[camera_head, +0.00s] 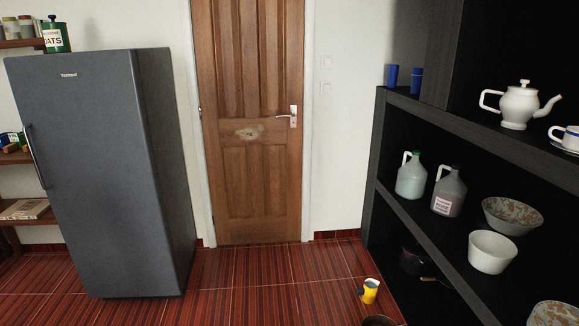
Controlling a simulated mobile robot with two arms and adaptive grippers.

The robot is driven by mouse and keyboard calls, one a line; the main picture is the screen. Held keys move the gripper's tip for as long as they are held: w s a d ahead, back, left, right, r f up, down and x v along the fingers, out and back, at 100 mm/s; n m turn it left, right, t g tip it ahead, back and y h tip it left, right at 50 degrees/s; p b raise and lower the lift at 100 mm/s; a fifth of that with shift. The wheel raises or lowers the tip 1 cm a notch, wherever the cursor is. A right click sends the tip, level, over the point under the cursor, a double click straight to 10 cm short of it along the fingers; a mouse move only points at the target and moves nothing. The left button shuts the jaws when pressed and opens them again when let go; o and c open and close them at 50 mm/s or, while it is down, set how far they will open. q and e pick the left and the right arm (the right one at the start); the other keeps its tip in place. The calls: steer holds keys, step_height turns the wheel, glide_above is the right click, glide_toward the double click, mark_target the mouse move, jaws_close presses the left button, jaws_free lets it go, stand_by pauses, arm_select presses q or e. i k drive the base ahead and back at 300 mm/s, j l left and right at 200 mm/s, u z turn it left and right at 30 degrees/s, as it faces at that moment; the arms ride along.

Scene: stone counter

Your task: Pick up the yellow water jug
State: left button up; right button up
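Neither of my grippers shows in the head view.
The black shelf unit (408,208) on the right holds two jugs, bowls and a white teapot (519,105). A grey fridge (100,170) stands left. A dark round rim (379,320) shows at the bottom edge. Floor before the wooden door (250,180) is clear.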

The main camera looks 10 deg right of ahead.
mark_target(368, 292)
steer(key=i+z, duration=0.2)
steer(key=i, duration=0.25)
steer(key=i+j+z, duration=0.2)
steer(key=i, duration=0.25)
steer(key=i+j+z, duration=0.15)
steer(key=i, duration=0.3)
steer(key=i+j+z, duration=0.2)
steer(key=i, duration=0.25)
steer(key=j, duration=0.1)
